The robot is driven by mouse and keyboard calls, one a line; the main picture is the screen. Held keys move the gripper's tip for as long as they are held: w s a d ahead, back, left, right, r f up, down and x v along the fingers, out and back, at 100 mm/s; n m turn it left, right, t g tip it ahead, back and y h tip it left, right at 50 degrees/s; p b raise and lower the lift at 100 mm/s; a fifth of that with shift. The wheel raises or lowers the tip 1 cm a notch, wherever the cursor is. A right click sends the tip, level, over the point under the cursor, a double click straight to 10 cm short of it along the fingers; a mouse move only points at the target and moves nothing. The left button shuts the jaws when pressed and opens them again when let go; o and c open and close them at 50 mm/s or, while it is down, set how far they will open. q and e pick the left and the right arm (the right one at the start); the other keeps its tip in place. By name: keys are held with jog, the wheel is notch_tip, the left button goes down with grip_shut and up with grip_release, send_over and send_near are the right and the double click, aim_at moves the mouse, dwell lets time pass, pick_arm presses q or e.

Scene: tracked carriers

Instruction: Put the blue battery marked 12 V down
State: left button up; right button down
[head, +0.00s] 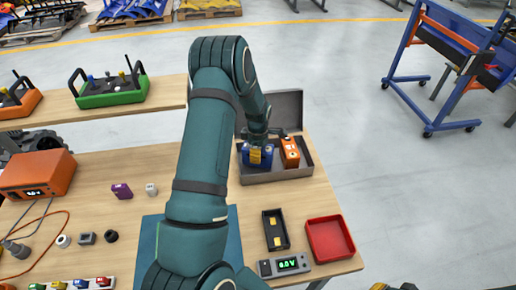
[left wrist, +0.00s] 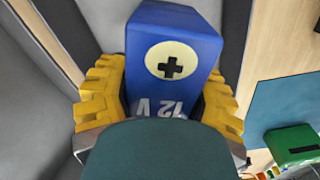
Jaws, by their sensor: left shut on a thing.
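The blue battery (head: 262,163) is between the yellow fingers of my left gripper (head: 256,155), which is shut on it. In the left wrist view the battery (left wrist: 190,35) shows a plus sign on a pale disc and the marking 12 V, with a finger on either side. In the head view it is at the left part of an open grey case (head: 262,178), beside an orange battery (head: 290,151). I cannot tell whether its underside touches the case floor. A dark and yellow sliver at the bottom edge may be my right gripper; its fingers are not clear.
The case's raised lid (head: 285,108) stands behind. A black tray (head: 275,230), a red tray (head: 330,239) and a meter (head: 285,265) are on the table in front. An orange device (head: 38,173) and small blocks lie left. A green carrier (head: 112,90) stands on the rear bench.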

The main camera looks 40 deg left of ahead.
pick_arm(q)
jog(key=shift+f, duration=0.9)
jog(key=o, duration=1.4)
jog(key=shift+f, duration=0.15)
jog(key=shift+c, duration=0.2)
notch_tip(320, 180, up, 12)
jog(key=shift+r+p, duration=0.15)
jog(key=shift+p, duration=0.2)
